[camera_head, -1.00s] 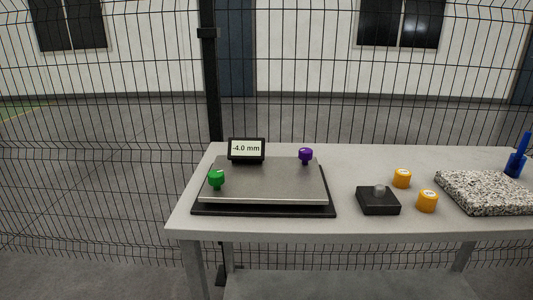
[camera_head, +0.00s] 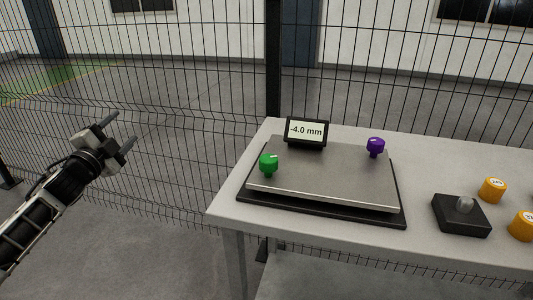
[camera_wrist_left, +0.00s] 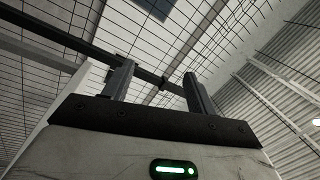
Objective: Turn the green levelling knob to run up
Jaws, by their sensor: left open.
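The green levelling knob (camera_head: 268,163) stands at the left front corner of a grey metal plate (camera_head: 325,178) on the table. A purple knob (camera_head: 375,146) stands at the plate's back right. A small display (camera_head: 306,131) behind the plate reads -4.0 mm. My left gripper (camera_head: 121,132) is open and empty, in the air left of the table and well apart from the green knob. In the left wrist view its two fingers (camera_wrist_left: 158,88) stand apart with only fence and wall beyond them. My right gripper is not in view.
A black block with a clear dome (camera_head: 461,213) and two orange cylinders (camera_head: 493,190) stand on the table (camera_head: 228,205) to the right. A wire mesh fence (camera_head: 190,110) runs behind the table. The air between my left gripper and the plate is clear.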

